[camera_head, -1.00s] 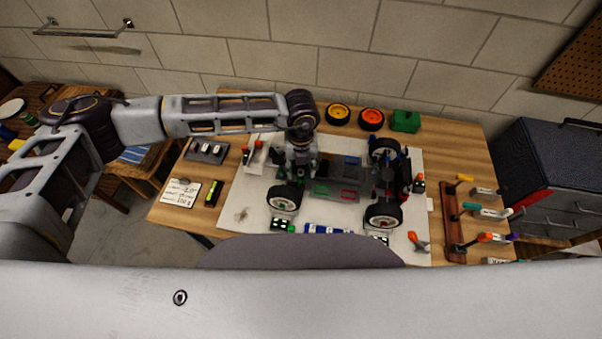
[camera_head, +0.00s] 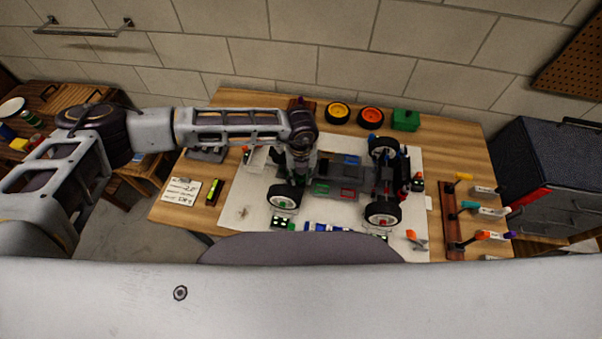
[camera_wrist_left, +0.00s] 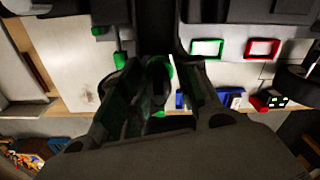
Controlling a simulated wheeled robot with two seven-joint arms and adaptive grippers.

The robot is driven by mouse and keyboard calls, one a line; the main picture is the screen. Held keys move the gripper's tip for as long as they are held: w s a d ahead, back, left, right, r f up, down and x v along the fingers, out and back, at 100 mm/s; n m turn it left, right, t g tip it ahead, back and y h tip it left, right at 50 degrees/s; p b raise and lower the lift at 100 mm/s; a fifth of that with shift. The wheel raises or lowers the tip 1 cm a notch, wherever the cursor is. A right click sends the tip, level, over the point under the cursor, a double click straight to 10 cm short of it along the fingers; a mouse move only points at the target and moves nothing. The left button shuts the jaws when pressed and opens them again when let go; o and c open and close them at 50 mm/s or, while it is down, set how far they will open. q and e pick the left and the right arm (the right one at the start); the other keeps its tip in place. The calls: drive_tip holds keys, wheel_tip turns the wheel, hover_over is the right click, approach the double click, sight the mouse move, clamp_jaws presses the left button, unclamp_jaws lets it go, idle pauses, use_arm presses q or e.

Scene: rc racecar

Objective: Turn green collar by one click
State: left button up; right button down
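The RC car chassis (camera_head: 345,180) stands on a white mat (camera_head: 245,205) on the wooden table, with wheels on near and right sides. My left gripper (camera_head: 297,172) points down over the car's left end, and the wrist hides much of that end. In the left wrist view my left gripper (camera_wrist_left: 165,92) has its fingers spread, with a gap between them. A green ring-like part, probably the green collar (camera_wrist_left: 168,67), shows between the fingertips, partly hidden by a finger. I cannot tell whether a finger touches it. My right gripper is not in view.
A tool rack (camera_head: 453,222) stands at the right, a note card (camera_head: 182,190) at the left. Dice-like blocks (camera_head: 282,223) lie in front of the car.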

use_arm(q)
drive_tip(key=c, duration=0.5)
drive_tip(key=shift+f+m+b, duration=0.1)
drive_tip(key=shift+m+b, duration=0.8)
drive_tip(key=shift+b, duration=0.2)
drive_tip(key=shift+m+b, duration=1)
drive_tip(key=shift+b, duration=0.05)
drive_tip(key=shift+m+b, duration=0.5)
drive_tip(key=shift+b, duration=0.05)
drive_tip(key=o, duration=1)
drive_tip(key=shift+a, duration=0.1)
